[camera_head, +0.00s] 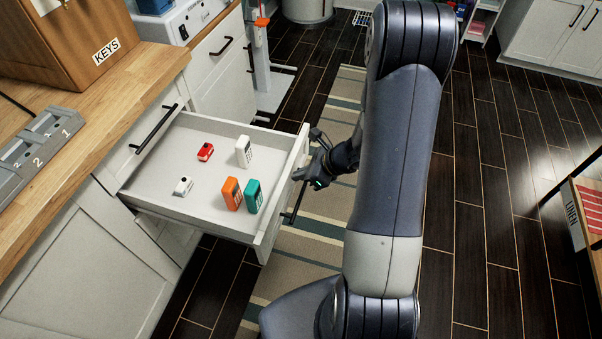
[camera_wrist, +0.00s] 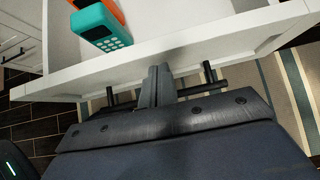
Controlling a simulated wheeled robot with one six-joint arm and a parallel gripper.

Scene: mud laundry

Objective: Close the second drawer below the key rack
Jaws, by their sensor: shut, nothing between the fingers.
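The white drawer (camera_head: 215,215) stands pulled out from the cabinet below the wooden counter, under a closed drawer with a black handle. It holds a red item, a white item with keys, a small white item, an orange item (camera_head: 232,194) and a teal item (camera_head: 253,196). The wooden box labelled KEYS (camera_head: 60,45) stands on the counter above. My gripper (camera_head: 306,160) is shut and empty at the outer side of the drawer front. In the wrist view the fingers (camera_wrist: 158,80) point at the drawer front (camera_wrist: 210,50), by its black handle (camera_wrist: 203,88); I cannot tell whether they touch.
A numbered grey holder (camera_head: 38,150) lies on the counter. A striped rug (camera_head: 310,240) covers the dark floor under the drawer. A wooden stand with a LINEN label (camera_head: 574,215) is at the right. The floor between is clear.

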